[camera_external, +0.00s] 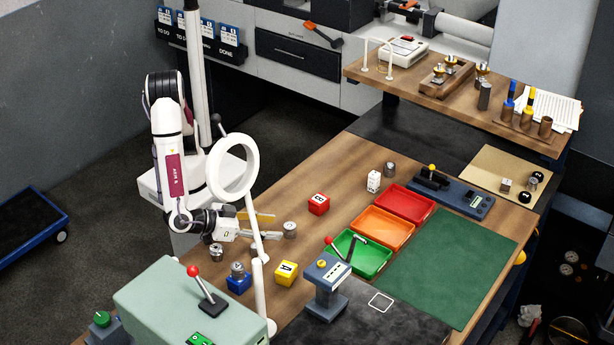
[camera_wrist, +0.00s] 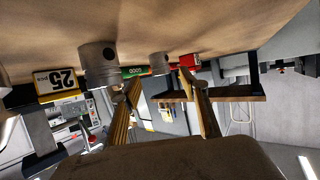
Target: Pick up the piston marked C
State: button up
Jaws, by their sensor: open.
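My gripper (camera_external: 277,227) reaches low over the wooden table with its fingers level and open. In the wrist view, upside down, the fingers (camera_wrist: 158,88) are apart. A grey metal piston (camera_external: 290,229) stands just beyond the fingertips. A large piston (camera_wrist: 98,62) beside the left finger in the wrist view looks like the same one; I cannot tell whether they touch. A smaller piston (camera_wrist: 159,62) shows farther off between the fingers. Other pistons stand at the table's near edge (camera_external: 216,252), on a blue block (camera_external: 238,268) and near the trays (camera_external: 389,169). No letter C is readable.
A yellow block (camera_external: 286,273) and a red block (camera_external: 318,204) flank the nearby piston. Green (camera_external: 372,268), orange (camera_external: 383,228) and red (camera_external: 405,203) trays lie to the right. A lever device (camera_external: 326,285) and a white ring lamp (camera_external: 233,170) stand close by.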

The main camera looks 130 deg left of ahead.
aim_at(290, 231)
jog(key=shift+r+x, duration=0.1)
jog(key=shift+x, duration=0.65)
jog(key=shift+r+x, duration=0.15)
jog(key=shift+x, duration=1.7)
jog(key=shift+c, duration=0.3)
jog(key=c, duration=1.2)
